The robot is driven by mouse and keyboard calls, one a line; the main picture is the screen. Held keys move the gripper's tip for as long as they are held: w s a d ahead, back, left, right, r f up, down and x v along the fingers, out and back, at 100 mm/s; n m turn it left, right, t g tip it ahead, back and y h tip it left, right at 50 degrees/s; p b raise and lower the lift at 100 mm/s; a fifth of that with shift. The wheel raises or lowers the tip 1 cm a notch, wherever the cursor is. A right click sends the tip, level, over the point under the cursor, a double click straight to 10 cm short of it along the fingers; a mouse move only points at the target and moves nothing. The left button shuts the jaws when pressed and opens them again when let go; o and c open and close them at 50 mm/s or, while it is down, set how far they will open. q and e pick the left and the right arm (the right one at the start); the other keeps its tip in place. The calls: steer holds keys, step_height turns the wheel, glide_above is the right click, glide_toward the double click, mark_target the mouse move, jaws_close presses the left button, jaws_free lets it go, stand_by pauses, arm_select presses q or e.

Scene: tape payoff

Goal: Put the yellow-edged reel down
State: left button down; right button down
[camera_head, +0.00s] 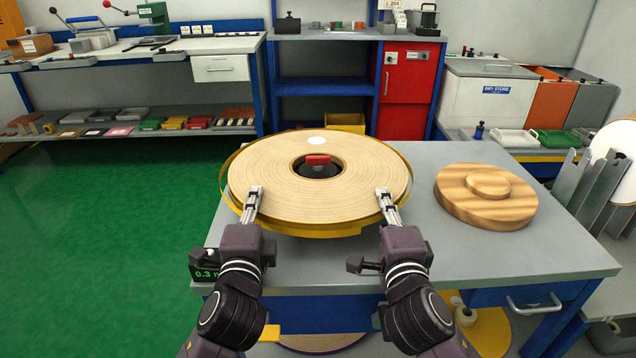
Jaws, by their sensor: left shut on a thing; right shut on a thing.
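The yellow-edged reel (260,185) is a wide, flat roll of pale tape with a yellow rim and a dark centre hole. It lies roughly level over the left part of the grey table (460,260). A red-topped part (317,159) shows in its hole. My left gripper (251,203) is shut on the reel's near left edge. My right gripper (388,204) is shut on its near right edge. The reel hides whatever is directly beneath it, so I cannot tell whether it touches a support.
A round wooden block (485,196) with a smaller disc on top sits right of the reel. A small black display (206,271) is at the table's front left. Upright grey plates (590,190) stand at the right. Green floor (100,240) is clear at left.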

arm_select(q)
steer(key=shift+f+b, duration=0.3)
steer(key=shift+b, duration=0.1)
arm_select(e)
steer(key=shift+f, duration=0.3)
arm_select(q)
steer(key=c, duration=2.3)
jaws_free()
steer(key=shift+f, duration=0.2)
arm_select(e)
steer(key=c, duration=2.3)
jaws_free()
steer(key=shift+f, duration=0.2)
arm_select(q)
steer(key=o, duration=0.4)
steer(key=shift+s+r, duration=0.1)
steer(key=shift+s, duration=0.05)
steer(key=shift+c, duration=0.2)
arm_select(e)
steer(key=o, duration=0.4)
steer(key=shift+s+r, duration=0.1)
steer(key=shift+s, duration=0.05)
steer(key=shift+c, duration=0.2)
arm_select(q)
steer(key=s, duration=1.1)
steer(key=shift+d, duration=0.3)
steer(key=shift+s, duration=0.45)
arm_select(e)
steer(key=s, duration=1.2)
steer(key=shift+d, duration=0.3)
